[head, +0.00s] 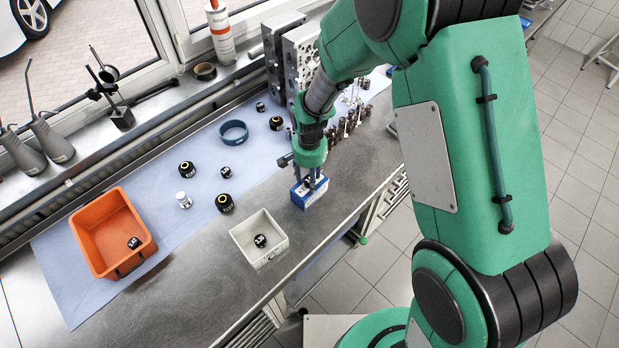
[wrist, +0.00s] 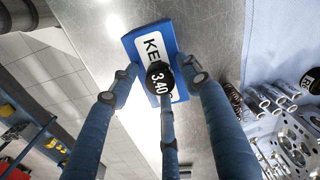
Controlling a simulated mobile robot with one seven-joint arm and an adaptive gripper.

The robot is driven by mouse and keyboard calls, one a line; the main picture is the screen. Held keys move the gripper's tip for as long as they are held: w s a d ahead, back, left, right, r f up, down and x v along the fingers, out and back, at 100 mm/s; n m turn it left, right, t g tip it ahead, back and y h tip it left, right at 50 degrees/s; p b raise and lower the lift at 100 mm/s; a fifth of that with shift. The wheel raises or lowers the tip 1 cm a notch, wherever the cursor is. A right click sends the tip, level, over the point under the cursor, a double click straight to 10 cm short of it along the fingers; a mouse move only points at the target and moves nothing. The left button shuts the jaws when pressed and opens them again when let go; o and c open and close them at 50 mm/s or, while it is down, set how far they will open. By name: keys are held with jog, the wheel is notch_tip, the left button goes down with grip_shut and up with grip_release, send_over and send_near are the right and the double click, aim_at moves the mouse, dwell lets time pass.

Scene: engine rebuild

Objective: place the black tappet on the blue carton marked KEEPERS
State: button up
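The blue carton (head: 312,198) stands on the metal bench below my gripper (head: 309,180). A black tappet marked 3.40 (wrist: 160,78) appears to sit on the carton's top, label side up, between the fingers of my gripper (wrist: 162,80). The two side fingers are spread with gaps to the tappet, so the gripper looks open. The third finger overlaps the tappet's lower edge; whether it touches is unclear.
A grey-white bin (head: 245,246) and an orange bin (head: 84,236) each hold a black tappet. Several more black tappets, a blue ring (head: 234,124) and a small metal part (head: 183,200) lie on the blue mat (head: 75,290). Engine parts (head: 345,128) stand behind the gripper.

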jog(key=shift+r, duration=0.1)
notch_tip(320, 180, up, 12)
dwell(1.0)
dwell(0.5)
jog(key=s+d+r+n+t, duration=0.1)
jog(key=s+d+r, duration=0.4)
jog(key=r, duration=0.4)
jog(key=s+d+r+n+t, duration=0.1)
jog(key=s+d+r+t, duration=0.15)
jog(key=d+r, duration=0.55)
jog(key=s+d+r+t, duration=0.1)
jog(key=s+d+r, duration=0.3)
jog(key=s, duration=0.5)
jog(key=s+d+r+n+t, duration=0.1)
jog(key=s+d+r, duration=0.3)
jog(key=s+r, duration=0.2)
jog(key=s, duration=0.2)
jog(key=shift+s+d+n, duration=0.2)
jog(key=shift+s+n, duration=0.1)
jog(key=shift+s, duration=0.1)
